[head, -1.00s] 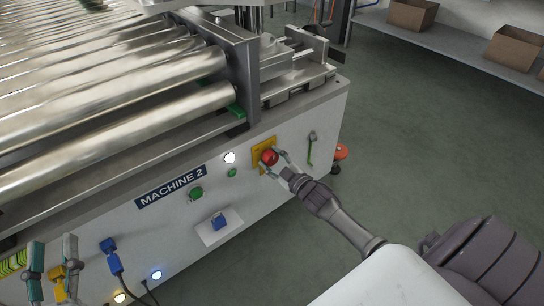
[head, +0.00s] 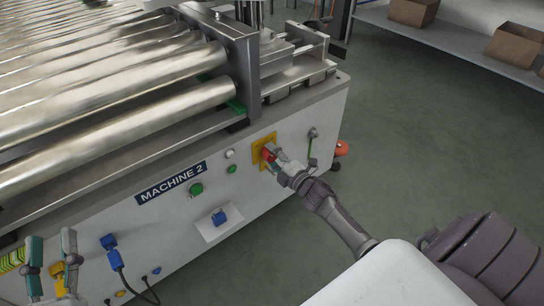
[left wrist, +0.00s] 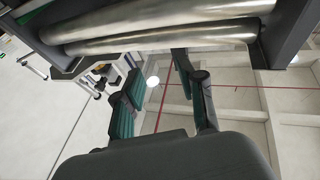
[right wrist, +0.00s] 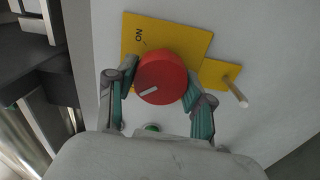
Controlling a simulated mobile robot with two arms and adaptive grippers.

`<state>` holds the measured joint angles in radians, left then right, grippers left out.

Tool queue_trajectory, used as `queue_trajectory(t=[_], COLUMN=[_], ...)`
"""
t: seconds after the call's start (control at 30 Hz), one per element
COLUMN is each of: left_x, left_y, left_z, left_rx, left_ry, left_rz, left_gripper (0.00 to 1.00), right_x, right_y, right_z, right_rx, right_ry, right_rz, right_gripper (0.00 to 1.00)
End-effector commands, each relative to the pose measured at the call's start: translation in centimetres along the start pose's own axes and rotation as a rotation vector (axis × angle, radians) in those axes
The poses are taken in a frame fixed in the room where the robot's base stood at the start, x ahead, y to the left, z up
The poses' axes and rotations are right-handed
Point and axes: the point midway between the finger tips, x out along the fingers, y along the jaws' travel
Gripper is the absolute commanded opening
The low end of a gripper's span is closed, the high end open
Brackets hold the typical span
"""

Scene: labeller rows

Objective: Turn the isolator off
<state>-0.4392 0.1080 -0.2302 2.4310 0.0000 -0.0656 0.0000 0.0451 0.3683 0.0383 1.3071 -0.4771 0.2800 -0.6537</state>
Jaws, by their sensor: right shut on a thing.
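The isolator is a round red knob (right wrist: 165,70) on a yellow plate (right wrist: 190,40) on the front of the machine. In the head view the yellow plate (head: 258,153) shows behind my right gripper (head: 272,156), which partly hides the knob. My right gripper is shut on the knob, a finger at each side. My left gripper (head: 50,240) is open and empty at the lower left.
Rollers (head: 120,90) lie above. Green floor is free at right.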

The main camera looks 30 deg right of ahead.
Motion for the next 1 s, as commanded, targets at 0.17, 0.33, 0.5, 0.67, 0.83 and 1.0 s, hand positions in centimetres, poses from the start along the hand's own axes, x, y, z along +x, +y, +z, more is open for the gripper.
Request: queue_trajectory(t=[0.17,0.33,0.5,0.67,0.83,1.0], left_x=[0.01,0.01,0.01,0.01,0.01,0.02], left_y=[0.1,0.14,0.16,0.17,0.17,0.17], left_z=[-0.62,-0.99,-1.06,-1.06,-1.05,-1.05], left_rx=[-0.002,-0.002,-0.002,-0.002,-0.003,-0.003], left_ry=[0.041,0.061,0.065,0.065,0.065,0.065], left_rz=[0.002,0.003,0.003,0.003,0.004,0.004], left_gripper=[0.4,0.4,0.4,0.4,0.4,0.4], right_x=[-0.06,-0.06,-0.07,-0.07,-0.07,-0.05], right_y=[-0.21,-0.2,-0.2,-0.21,-0.22,-0.14], right_z=[-0.1,-0.09,-0.08,-0.08,-0.08,-0.06], right_rx=[-0.064,-0.094,-0.104,-0.105,-0.105,-0.104], right_ry=[0.001,0.001,0.001,0.001,0.001,0.001], right_rz=[-0.002,-0.002,-0.003,-0.003,-0.003,-0.002], right_gripper=[0.17,0.17,0.17,0.17,0.6,0.77])
